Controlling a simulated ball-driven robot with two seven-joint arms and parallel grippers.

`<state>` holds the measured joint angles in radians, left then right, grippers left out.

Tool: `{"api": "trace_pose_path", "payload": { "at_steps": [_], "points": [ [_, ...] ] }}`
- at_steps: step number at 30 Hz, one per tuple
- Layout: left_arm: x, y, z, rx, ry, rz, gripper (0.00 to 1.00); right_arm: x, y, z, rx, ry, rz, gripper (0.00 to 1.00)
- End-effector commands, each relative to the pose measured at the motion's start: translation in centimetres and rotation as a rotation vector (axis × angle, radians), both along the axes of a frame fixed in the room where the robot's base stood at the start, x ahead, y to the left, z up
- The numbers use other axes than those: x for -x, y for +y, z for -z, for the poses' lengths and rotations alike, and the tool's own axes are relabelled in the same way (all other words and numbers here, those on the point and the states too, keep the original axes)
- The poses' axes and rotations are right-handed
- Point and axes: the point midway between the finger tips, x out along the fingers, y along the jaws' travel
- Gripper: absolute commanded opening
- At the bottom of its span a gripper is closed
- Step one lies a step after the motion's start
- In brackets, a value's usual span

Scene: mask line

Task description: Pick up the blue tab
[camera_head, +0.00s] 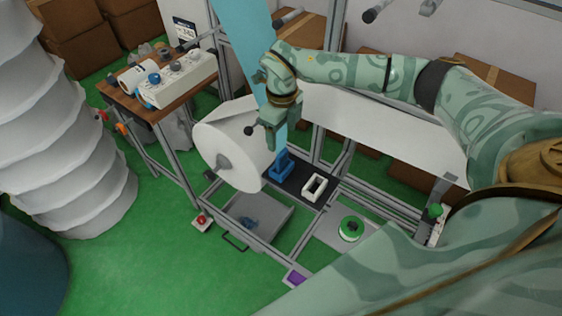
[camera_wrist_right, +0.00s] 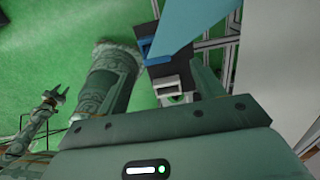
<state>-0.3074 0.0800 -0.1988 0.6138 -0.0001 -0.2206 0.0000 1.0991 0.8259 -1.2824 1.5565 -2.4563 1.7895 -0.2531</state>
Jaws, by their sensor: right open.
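A blue piece (camera_head: 281,167), which looks like the blue tab, stands at the left end of a black tray (camera_head: 297,186) on the metal frame. In the right wrist view a blue piece (camera_wrist_right: 147,48) shows beyond the jaws, partly hidden by a light blue strip. My right gripper (camera_head: 281,141) points down just above the blue piece. It is open; I see nothing held in it. I cannot tell whether it touches the blue piece. What looks like my left gripper (camera_wrist_right: 55,97) is small at the left of the right wrist view; its jaws are unclear.
A light blue strip (camera_head: 243,40) hangs down behind my right gripper. A big white roll (camera_head: 225,152) is close on its left. A white holder (camera_head: 315,186) sits on the tray's right side. A grey bin (camera_head: 262,212) and a green-topped button (camera_head: 350,228) are in front.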

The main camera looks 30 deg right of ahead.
Motion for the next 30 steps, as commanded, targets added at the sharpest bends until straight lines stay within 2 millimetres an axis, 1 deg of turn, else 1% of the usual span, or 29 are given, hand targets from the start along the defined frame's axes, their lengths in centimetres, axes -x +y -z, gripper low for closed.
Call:
{"api": "trace_pose_path", "payload": {
  "at_steps": [1,3,8,10,14,17,20,26,27,29,30],
  "points": [
    [-0.1,0.0,0.1,0.000,-0.002,0.000,0.36,0.1,0.0,1.2,-0.001,0.004,0.001,0.67],
    [-0.3,0.0,0.2,0.001,-0.005,0.000,0.36,0.0,0.0,2.2,-0.001,0.002,0.001,0.67],
    [-1.0,-0.1,0.2,0.002,-0.015,0.001,0.36,0.1,0.1,3.3,-0.001,-0.001,0.000,0.67],
    [-1.1,-0.1,0.1,0.002,-0.018,0.001,0.36,0.3,0.1,4.1,-0.001,0.002,0.000,0.67],
    [-1.1,-0.1,0.0,0.002,-0.018,0.001,0.36,0.8,0.4,6.3,-0.002,0.003,0.000,0.67],
    [-1.1,-0.1,0.2,0.003,-0.018,0.001,0.36,0.7,0.4,7.7,-0.001,0.002,0.001,0.67],
    [-1.1,-0.1,0.2,0.002,-0.017,0.002,0.36,0.7,0.4,8.3,-0.001,0.000,0.000,0.67],
    [-1.0,-0.1,0.2,0.002,-0.016,0.002,0.36,0.7,0.4,8.3,-0.001,-0.001,0.000,0.67],
    [-1.0,-0.1,0.2,0.002,-0.015,0.002,0.36,0.7,0.4,8.3,-0.001,-0.001,0.000,0.56],
    [-0.9,-0.1,0.2,0.002,-0.015,0.002,0.36,0.7,0.4,8.3,-0.001,-0.001,0.000,0.39],
    [-0.9,-0.1,0.2,0.002,-0.014,0.002,0.36,0.7,0.4,8.3,-0.001,-0.001,0.000,0.28]
  ]
}}
